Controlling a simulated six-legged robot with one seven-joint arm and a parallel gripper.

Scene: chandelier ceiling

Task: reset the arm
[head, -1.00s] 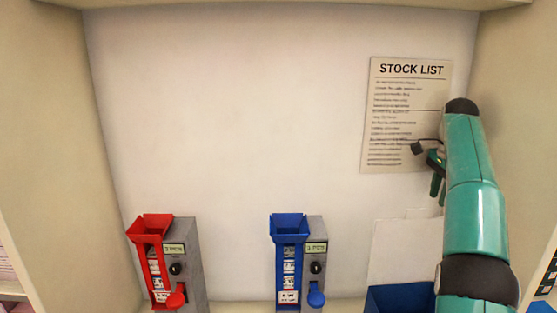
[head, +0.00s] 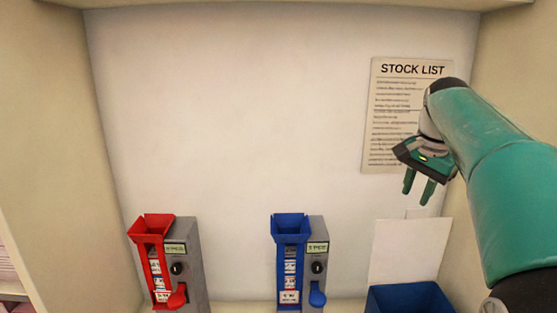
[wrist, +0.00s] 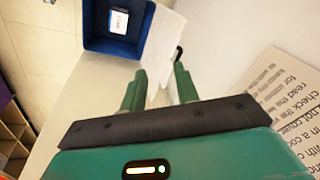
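My gripper (head: 420,187) hangs at the right in the head view, in front of the lower part of the stock list (head: 390,110), with its fingers pointing down. In the wrist view its two green fingers (wrist: 158,88) stand apart with nothing between them. My teal arm reaches in from the right edge of the head view.
A red dispenser (head: 150,228) and a blue dispenser (head: 290,228) stand on the shelf at left and middle. A blue bin (head: 405,298) sits below my gripper; in the wrist view it holds a small white-labelled item (wrist: 118,20). A blank white card (head: 398,250) stands behind the bin.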

